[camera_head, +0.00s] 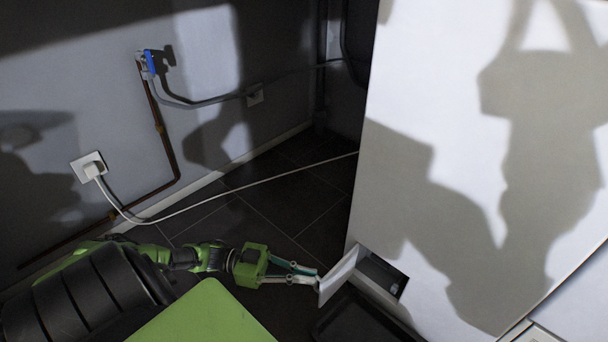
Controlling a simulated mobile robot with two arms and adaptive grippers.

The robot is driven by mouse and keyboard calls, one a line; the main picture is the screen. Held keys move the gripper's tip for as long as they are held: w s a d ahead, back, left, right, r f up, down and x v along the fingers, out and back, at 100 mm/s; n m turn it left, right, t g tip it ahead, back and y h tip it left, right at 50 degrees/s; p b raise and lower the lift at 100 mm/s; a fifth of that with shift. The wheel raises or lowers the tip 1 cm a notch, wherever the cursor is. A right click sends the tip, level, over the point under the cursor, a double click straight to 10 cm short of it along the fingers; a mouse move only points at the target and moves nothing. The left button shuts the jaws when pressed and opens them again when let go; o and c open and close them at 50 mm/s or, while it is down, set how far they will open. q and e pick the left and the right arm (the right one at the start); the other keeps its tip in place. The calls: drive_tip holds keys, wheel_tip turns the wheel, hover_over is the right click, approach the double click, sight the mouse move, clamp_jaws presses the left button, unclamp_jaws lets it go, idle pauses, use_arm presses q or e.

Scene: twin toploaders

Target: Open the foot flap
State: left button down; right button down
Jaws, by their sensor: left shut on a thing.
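The foot flap (338,274) is a small white panel at the bottom of the white machine (400,190). It stands swung out from the machine's lower front, with a dark recess (383,277) open beside it. My left gripper (316,279) reaches in from the left, low over the floor, and is shut on the flap's outer edge. The fingertips are partly hidden by the flap. My right gripper is not in view.
A black tray (365,322) lies on the dark tiled floor (275,215) below the recess. A white cord runs from a wall plug (92,170) across to behind the machine. A pipe with a blue valve (150,62) is on the wall.

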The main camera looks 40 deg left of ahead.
use_arm(q)
drive_tip(key=shift+w+a+r+t, duration=0.15)
drive_tip(key=shift+w+t, duration=0.1)
drive_tip(key=shift+w, duration=0.35)
drive_tip(key=shift+w+a+r+t, duration=0.15)
drive_tip(key=shift+w+t, duration=0.1)
drive_tip(key=shift+w, duration=0.3)
drive_tip(key=c, duration=2.2)
unclamp_jaws()
drive_tip(key=shift+f+y, duration=0.15)
drive_tip(key=shift+y, duration=0.15)
drive_tip(key=shift+w+d, duration=0.2)
drive_tip(key=shift+w, duration=0.05)
drive_tip(key=shift+a, duration=0.1)
drive_tip(key=shift+g, duration=0.4)
drive_tip(key=shift+s+d+f+v, duration=0.1)
drive_tip(key=shift+s+f+v, duration=0.05)
drive_tip(key=shift+v, duration=1.85)
drive_tip(key=shift+s+d+f+v, duration=0.1)
drive_tip(key=shift+s+v, duration=0.1)
drive_tip(key=shift+v, duration=1.8)
drive_tip(key=shift+s+d+f+v, duration=0.1)
drive_tip(key=shift+s+f+v, duration=0.05)
drive_tip(key=shift+v, duration=1.85)
drive_tip(key=shift+s, duration=0.1)
